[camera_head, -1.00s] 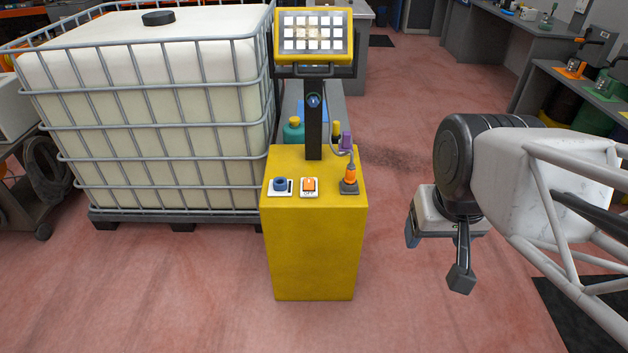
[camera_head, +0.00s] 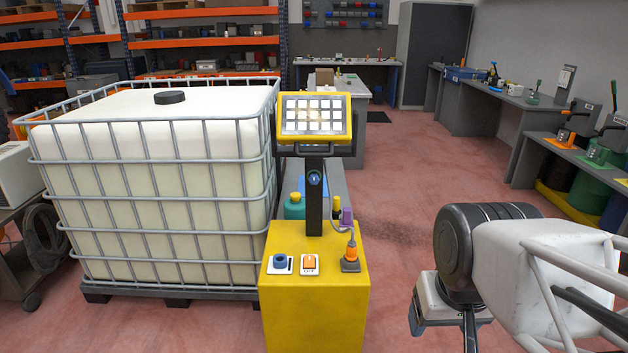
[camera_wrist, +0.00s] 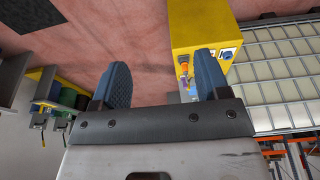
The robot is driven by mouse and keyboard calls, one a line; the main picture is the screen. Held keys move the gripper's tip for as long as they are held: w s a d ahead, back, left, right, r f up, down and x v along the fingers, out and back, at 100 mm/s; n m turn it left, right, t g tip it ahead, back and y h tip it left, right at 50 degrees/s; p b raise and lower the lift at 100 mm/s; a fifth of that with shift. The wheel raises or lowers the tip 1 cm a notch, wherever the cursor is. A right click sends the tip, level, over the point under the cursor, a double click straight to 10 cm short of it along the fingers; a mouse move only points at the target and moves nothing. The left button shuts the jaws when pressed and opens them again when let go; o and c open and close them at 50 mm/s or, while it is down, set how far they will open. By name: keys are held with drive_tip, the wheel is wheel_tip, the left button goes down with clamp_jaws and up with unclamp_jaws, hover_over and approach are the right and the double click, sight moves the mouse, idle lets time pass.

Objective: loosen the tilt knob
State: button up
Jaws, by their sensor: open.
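A round blue knob (camera_head: 314,179) sits on the front of the black post (camera_head: 314,205), below the yellow-framed panel (camera_head: 315,118); it looks like the tilt knob. The post rises from a yellow pedestal (camera_head: 315,310). My gripper (camera_wrist: 162,80) is open and empty, with its two blue-grey fingers spread apart. In the head view it hangs at the lower right, well to the right of the pedestal. In the wrist view the pedestal (camera_wrist: 197,25) appears beyond the right finger; I cannot make out the post knob there.
The pedestal top carries a blue dial (camera_head: 281,262), an orange switch (camera_head: 310,263) and an orange plug-like piece (camera_head: 351,254). A caged white tank (camera_head: 150,200) stands close on the left. Benches (camera_head: 500,120) line the right wall. Open floor lies right of the pedestal.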

drive_tip(key=w+a+f+n+t, duration=0.1)
drive_tip(key=w+a+t, duration=0.25)
drive_tip(key=w, duration=1.25)
drive_tip(key=w+a+n+t+y, duration=0.15)
drive_tip(key=w+t, duration=0.25)
drive_tip(key=w, duration=1.1)
drive_tip(key=w+a+f+t, duration=0.1)
drive_tip(key=w+a+t, duration=0.25)
drive_tip(key=w, duration=1.25)
drive_tip(key=w+a+f+n+t, duration=0.1)
drive_tip(key=w+a+f+t, duration=0.1)
drive_tip(key=w+f, duration=0.3)
drive_tip(key=w+a+f+t, duration=0.2)
drive_tip(key=w+a+t, duration=0.1)
drive_tip(key=w, duration=0.5)
drive_tip(key=n+t, duration=0.1)
drive_tip(key=t, duration=0.2)
approach(314, 181)
drive_tip(key=x, duration=0.2)
drive_tip(key=shift+w+d+f+t+y, duration=0.1)
drive_tip(key=shift+w+f+t+y, duration=0.15)
drive_tip(key=shift+y, duration=0.3)
drive_tip(key=shift+w+r, duration=0.1)
drive_tip(key=shift+x, duration=3.8)
